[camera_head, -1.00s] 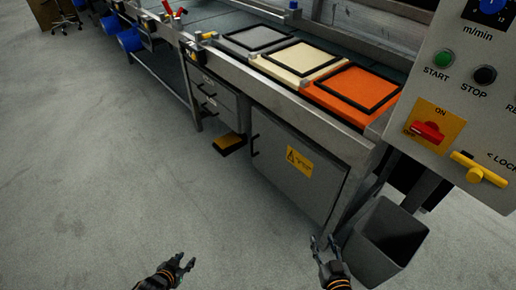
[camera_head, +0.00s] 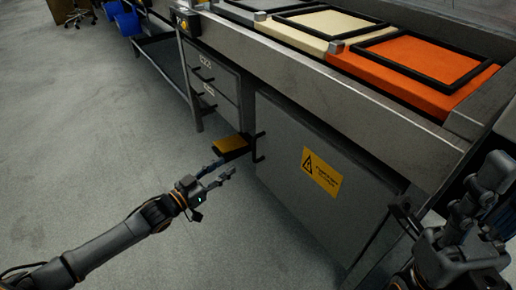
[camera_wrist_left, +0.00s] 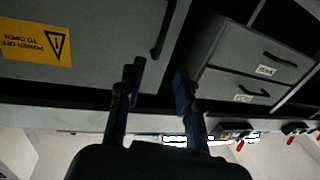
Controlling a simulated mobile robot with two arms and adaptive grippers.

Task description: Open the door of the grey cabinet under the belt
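The grey cabinet under the belt has a flat door (camera_head: 300,205) that looks shut, with a yellow warning label (camera_head: 321,172). Its black upright handle (camera_head: 259,147) is near the door's left edge; the handle also shows in the left wrist view (camera_wrist_left: 164,30). My left gripper (camera_head: 218,178) is open and empty, just left of and below the handle, apart from it. In the left wrist view, its fingers (camera_wrist_left: 158,84) are spread, with the handle beyond them. My right gripper (camera_head: 465,215) is at the right edge, in front of the cabinet's right side; its finger opening is unclear.
Grey drawers (camera_head: 211,84) with black handles are left of the cabinet. A yellow-topped pedal (camera_head: 231,144) sits low between them. Above, the belt frame (camera_head: 330,90) carries grey, cream and orange panels. The floor (camera_head: 100,150) at left is clear.

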